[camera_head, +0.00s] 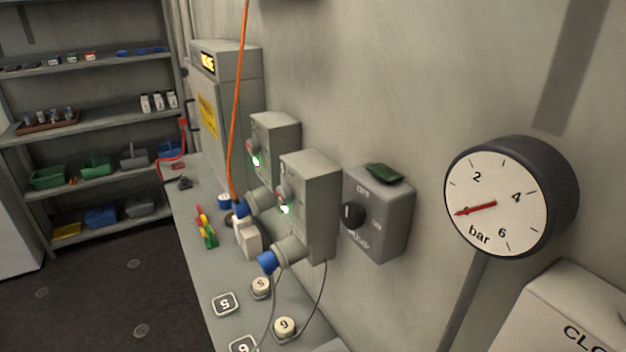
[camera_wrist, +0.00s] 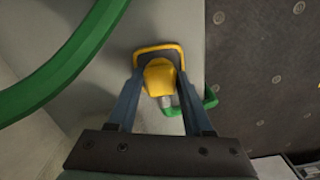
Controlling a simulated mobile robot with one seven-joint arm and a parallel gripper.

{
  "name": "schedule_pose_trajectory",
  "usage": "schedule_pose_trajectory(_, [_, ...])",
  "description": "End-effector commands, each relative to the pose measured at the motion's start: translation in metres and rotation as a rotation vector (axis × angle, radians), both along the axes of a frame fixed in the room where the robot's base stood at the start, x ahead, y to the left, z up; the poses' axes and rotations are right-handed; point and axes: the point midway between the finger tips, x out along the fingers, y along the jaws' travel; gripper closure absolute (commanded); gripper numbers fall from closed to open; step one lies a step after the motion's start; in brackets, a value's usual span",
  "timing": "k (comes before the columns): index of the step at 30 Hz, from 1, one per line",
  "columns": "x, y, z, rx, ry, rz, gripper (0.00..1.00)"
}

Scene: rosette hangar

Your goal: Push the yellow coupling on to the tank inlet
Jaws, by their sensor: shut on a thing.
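In the wrist view, the yellow coupling (camera_wrist: 160,75) sits between the two fingers of my gripper (camera_wrist: 158,76), which is shut on it. A flat yellow loop frames its far end, and a short grey metal piece (camera_wrist: 166,102) shows at its near end. A green hose-like loop (camera_wrist: 210,100) lies close by on the right, partly hidden by the right finger. A thick green curved hose (camera_wrist: 75,65) crosses the upper left. I cannot make out a tank inlet in either view. The head view shows neither my gripper nor the yellow coupling.
The head view shows a grey bench (camera_head: 195,275) with numbered discs, grey wall boxes (camera_head: 312,205) with blue-ended sockets, an orange hose (camera_head: 236,110), a switch box (camera_head: 378,215) and a pressure gauge (camera_head: 497,200). Shelves (camera_head: 95,130) stand at the left. Dark floor (camera_head: 100,300) is clear.

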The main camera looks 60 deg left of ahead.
Motion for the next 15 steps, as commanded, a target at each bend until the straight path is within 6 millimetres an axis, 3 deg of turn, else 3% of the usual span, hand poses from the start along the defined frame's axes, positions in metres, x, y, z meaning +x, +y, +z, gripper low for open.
schedule_pose_trajectory(1, [0.0, 0.0, 0.0, 0.0, 0.0, 0.0, 0.79])
schedule_pose_trajectory(4, [0.0, 0.0, 0.0, 0.0, 0.001, 0.0, 0.97])
schedule_pose_trajectory(5, [0.0, 0.0, 0.0, 0.0, 0.0, 0.0, 0.99])
schedule_pose_trajectory(11, [0.0, 0.0, 0.001, 0.001, 0.0, 0.0, 0.99])
schedule_pose_trajectory(15, [0.001, 0.001, 0.013, 0.002, -0.002, 0.0, 0.99])
